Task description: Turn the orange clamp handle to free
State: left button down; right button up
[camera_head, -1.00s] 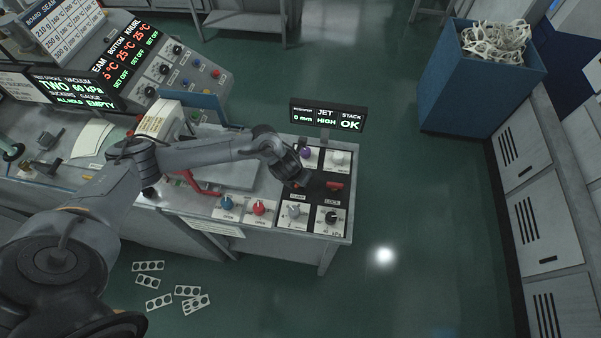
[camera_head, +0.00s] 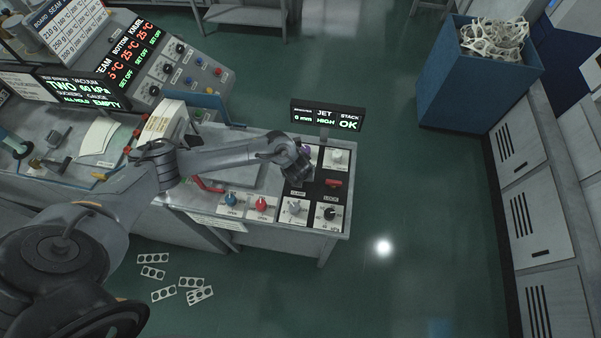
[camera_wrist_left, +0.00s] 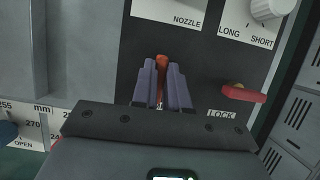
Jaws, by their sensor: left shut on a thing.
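The orange clamp handle (camera_wrist_left: 161,66) sits upright in the picture between the two fingers in the left wrist view, on a dark panel. In the head view my left gripper (camera_head: 301,174) reaches down onto the dark panel at the right end of the bench and hides the handle. The panel carries a CLAMP label below the gripper. My right gripper is in neither current view.
A red lock lever (camera_wrist_left: 243,92) stands just right of the gripper, beside a LOCK label. A white knob (camera_wrist_left: 272,8) is at the upper right. Blue (camera_head: 231,199) and red (camera_head: 261,203) knobs sit left of the panel. A display (camera_head: 328,115) stands behind.

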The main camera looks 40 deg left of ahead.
pick_arm(q)
jog(key=shift+w+r, duration=0.1)
jog(key=c, duration=1.1)
grip_release()
jog(key=shift+c, duration=0.2)
jog(key=p+v, duration=0.3)
jog(key=v, duration=0.7)
jog(key=shift+s+r, duration=0.3)
jog(key=shift+d+f, duration=0.1)
jog(key=shift+d, duration=0.05)
